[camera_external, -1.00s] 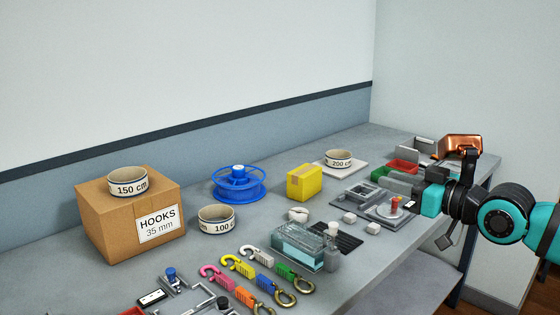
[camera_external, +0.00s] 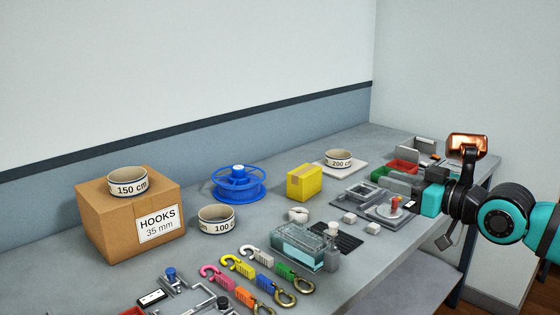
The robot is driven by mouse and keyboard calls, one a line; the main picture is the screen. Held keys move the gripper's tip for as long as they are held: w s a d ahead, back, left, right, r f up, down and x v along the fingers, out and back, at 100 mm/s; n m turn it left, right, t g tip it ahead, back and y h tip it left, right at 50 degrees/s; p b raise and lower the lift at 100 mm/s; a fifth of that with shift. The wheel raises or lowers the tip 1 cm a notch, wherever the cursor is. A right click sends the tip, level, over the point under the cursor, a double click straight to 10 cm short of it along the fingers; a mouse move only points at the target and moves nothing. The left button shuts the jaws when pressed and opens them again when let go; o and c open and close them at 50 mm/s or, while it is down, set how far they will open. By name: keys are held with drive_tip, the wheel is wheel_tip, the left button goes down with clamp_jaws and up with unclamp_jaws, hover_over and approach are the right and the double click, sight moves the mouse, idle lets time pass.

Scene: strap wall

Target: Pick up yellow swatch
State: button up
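I cannot make out a separate yellow swatch. The yellow things in view are a yellow box (camera_external: 303,183) with a tan strip on top, in the middle of the bench, and a yellow hook (camera_external: 238,264) in the row of coloured hooks at the front. My gripper (camera_external: 408,186) is at the right end of the bench, over or beside the grey fixtures and far to the right of both. Its fingers are small and blend with the grey parts, so I cannot tell whether they are apart or hold anything.
A cardboard hooks box (camera_external: 108,218) stands at left with a tape roll (camera_external: 128,183) on it. A blue reel (camera_external: 238,184), a clear bin (camera_external: 297,246) and a red tray (camera_external: 403,167) stand on the bench.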

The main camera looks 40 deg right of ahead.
drive_tip(key=shift+o, duration=0.3)
drive_tip(key=o, duration=0.4)
